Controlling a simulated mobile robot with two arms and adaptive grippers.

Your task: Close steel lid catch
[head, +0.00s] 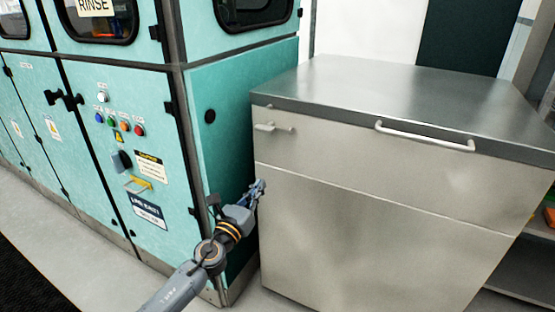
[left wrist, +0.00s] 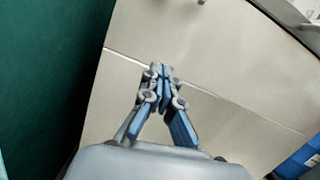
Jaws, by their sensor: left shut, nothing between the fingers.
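The steel cabinet (head: 360,225) has a flat grey lid (head: 400,95) that lies closed on top. The lid catch (head: 272,127) is a small light metal lever at the upper left of the front face, just under the lid edge. A long bar handle (head: 425,135) is on the lid's front edge. My left gripper (head: 260,186) is below the catch, near the cabinet's left edge, apart from the catch. In the left wrist view its fingers (left wrist: 160,70) are together and empty in front of the beige panel (left wrist: 215,75). My right gripper is not in view.
A teal machine (head: 90,150) with buttons and labels stands close on the left, with a narrow gap to the cabinet. Shelves (head: 520,265) stand at the right. Open floor (head: 50,225) lies in front of the teal machine.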

